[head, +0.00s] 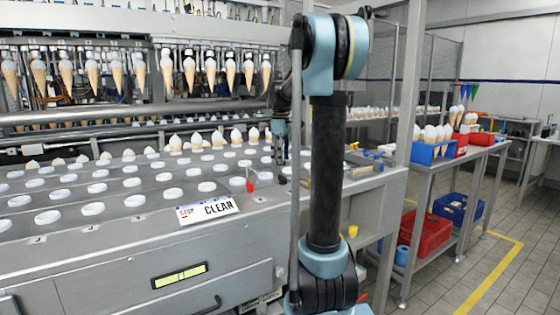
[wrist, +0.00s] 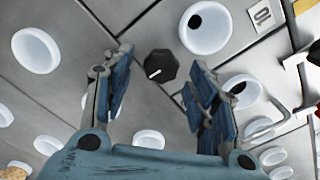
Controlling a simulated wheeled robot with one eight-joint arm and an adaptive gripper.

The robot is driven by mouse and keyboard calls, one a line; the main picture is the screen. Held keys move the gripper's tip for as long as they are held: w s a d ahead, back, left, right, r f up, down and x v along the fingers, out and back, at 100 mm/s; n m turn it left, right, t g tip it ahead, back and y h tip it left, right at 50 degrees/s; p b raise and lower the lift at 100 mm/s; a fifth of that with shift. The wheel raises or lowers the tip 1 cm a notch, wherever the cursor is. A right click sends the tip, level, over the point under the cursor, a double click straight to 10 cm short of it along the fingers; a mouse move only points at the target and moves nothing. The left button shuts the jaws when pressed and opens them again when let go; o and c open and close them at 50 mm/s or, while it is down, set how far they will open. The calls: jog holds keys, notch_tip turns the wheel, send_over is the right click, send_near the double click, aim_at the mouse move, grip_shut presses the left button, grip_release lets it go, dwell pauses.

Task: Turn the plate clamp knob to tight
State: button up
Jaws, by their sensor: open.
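The clamp knob, a black many-sided knob (wrist: 161,66) with a white pointer mark, stands on the grey metal plate (wrist: 95,22) in the wrist view. Its mark points toward the lower left of that picture. My gripper (wrist: 160,84) is open and empty, with one blue-padded finger on each side below the knob. The knob shows between and just beyond the fingertips, and I see no contact. In the head view my gripper (head: 280,150) hangs over the right part of the conveyor plates, and the knob cannot be made out clearly there.
White round cups (wrist: 205,28) surround the knob closely. A tag marked 10 (wrist: 262,14) and a bent metal handle (wrist: 284,105) lie to the right. In the head view a CLEAN sign (head: 208,209) and a red item (head: 250,187) sit near the front edge; cones (head: 190,75) hang behind.

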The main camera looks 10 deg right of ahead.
jog(key=shift+f, duration=0.5)
jog(key=c, duration=1.1)
jog(key=shift+o, duration=0.2)
